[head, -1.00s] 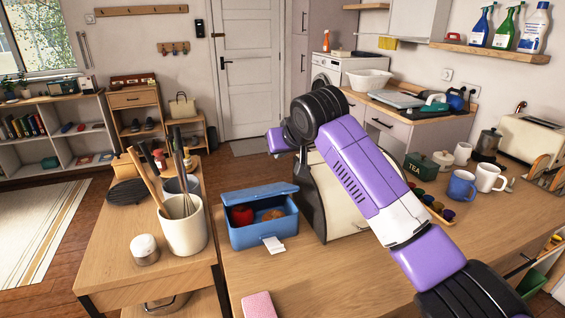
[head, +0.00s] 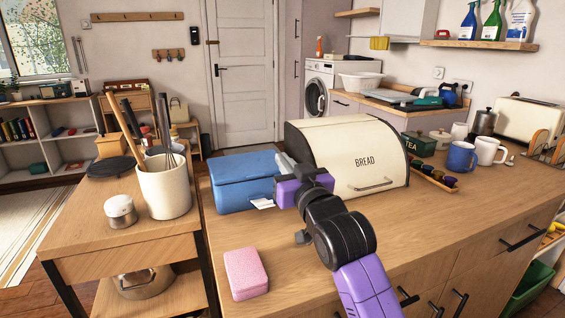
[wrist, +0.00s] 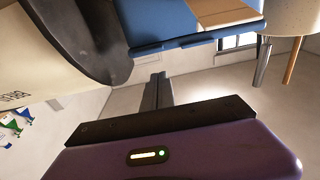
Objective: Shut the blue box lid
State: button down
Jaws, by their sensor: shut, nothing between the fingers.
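The blue box (head: 243,196) stands on the counter left of the bread bin. Its lid (head: 245,167) lies down over the top, so the inside is hidden; I see no clear gap along the front. In the wrist view the blue box (wrist: 180,25) shows at the top. My gripper (head: 284,162) is shut and empty, at the box's right end, between it and the bread bin. In the wrist view the fingers (wrist: 155,90) are together below the box; I cannot tell whether they touch it.
The cream bread bin (head: 350,155) stands close on the right of my gripper. A utensil crock (head: 165,190) stands on the side table at left. The counter in front of the bread bin is mostly clear.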

jog(key=shift+s+d+f+b, duration=0.1)
jog(key=shift+s+f+b, duration=0.1)
jog(key=shift+f+b, duration=0.45)
jog(key=shift+f, duration=0.15)
